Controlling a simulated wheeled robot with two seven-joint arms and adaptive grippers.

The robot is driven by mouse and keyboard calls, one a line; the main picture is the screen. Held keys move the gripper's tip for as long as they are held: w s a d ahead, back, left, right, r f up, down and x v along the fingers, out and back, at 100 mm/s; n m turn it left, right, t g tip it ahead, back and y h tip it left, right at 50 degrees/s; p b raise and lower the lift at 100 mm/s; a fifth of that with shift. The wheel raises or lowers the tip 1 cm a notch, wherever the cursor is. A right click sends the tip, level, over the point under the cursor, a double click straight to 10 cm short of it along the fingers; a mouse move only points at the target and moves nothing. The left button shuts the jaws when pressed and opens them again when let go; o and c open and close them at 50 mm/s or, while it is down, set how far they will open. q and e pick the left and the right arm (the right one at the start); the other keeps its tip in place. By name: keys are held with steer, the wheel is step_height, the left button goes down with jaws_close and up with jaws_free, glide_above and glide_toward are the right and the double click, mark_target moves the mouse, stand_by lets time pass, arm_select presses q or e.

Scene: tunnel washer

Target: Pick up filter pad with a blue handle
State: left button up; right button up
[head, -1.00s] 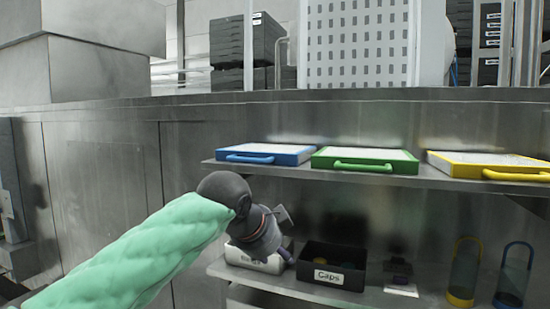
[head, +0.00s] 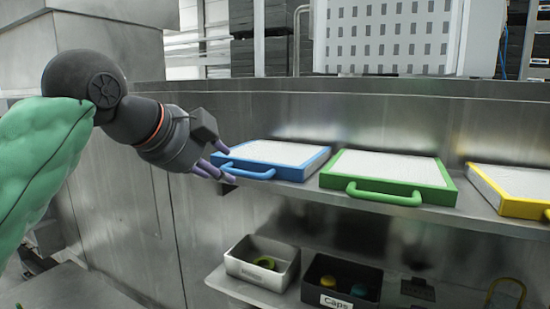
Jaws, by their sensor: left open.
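The filter pad with a blue handle (head: 275,153) lies flat on the upper shelf, at its left end. It has a blue frame and a pale top, and its blue handle (head: 247,170) points out over the shelf's front edge. My left gripper (head: 222,163) is open at the left front corner of the pad, its purple fingertips close to the left end of the handle. I cannot tell whether they touch it. My right gripper is not in view.
A filter pad with a green handle (head: 392,171) lies to the right on the same shelf (head: 305,190), and a yellow one (head: 511,184) beyond it. A metal wall rises behind the shelf.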

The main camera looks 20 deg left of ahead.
mark_target(235, 174)
arm_select(q)
steer(key=shift+p+x, duration=0.4)
steer(key=shift+x, duration=2.35)
steer(key=shift+r, duration=0.15)
steer(key=shift+c, duration=0.3)
steer(key=shift+r, duration=0.1)
jaws_close()
